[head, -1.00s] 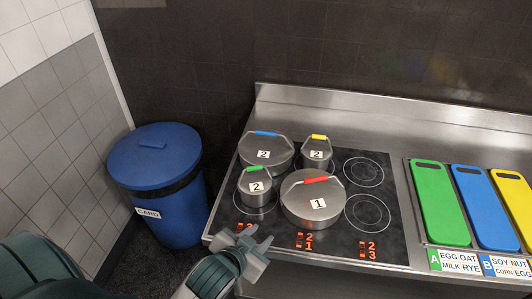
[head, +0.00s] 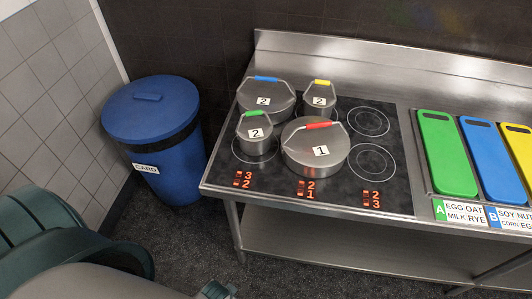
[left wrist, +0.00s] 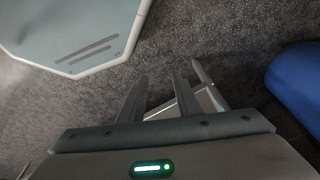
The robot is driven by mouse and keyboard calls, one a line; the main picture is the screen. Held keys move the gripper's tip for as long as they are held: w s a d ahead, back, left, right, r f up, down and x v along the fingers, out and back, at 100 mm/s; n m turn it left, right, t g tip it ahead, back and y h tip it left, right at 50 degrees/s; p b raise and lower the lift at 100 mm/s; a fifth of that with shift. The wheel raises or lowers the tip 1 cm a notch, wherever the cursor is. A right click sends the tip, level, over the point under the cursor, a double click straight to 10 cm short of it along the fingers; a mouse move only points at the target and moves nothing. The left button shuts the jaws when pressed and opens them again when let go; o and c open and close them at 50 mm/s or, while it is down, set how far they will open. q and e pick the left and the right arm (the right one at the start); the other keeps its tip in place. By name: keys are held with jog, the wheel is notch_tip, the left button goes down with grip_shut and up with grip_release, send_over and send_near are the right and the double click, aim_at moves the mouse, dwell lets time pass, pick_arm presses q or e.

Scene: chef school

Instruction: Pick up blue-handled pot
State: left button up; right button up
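The blue-handled pot (head: 274,106) is a wide steel pot with a lid, a blue grip on its arched handle and a label "2". It stands on the back left of the stove (head: 385,192). My left gripper (left wrist: 161,75) is open and empty over the dark floor in the left wrist view. In the head view only a small part of that hand shows at the bottom edge, well below and in front of the stove. My right gripper is not in view.
A yellow-handled pot (head: 319,102), a green-handled pot (head: 255,140) and a large red-handled pot (head: 315,152) crowd beside the blue-handled one. A blue bin (head: 155,125) stands left of the stove. Cutting boards (head: 447,153) lie to the right. The right burners are bare.

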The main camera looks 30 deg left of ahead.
pick_arm(q)
jog(key=s+a+f+g+b, duration=0.1)
jog(key=s+a+f+b, duration=0.2)
jog(key=s+f, duration=1.3)
notch_tip(320, 180, down, 3)
jog(key=shift+s+f+b, duration=0.1)
jog(key=shift+s+b, duration=0.15)
jog(key=shift+b, duration=0.3)
jog(key=shift+a, duration=0.1)
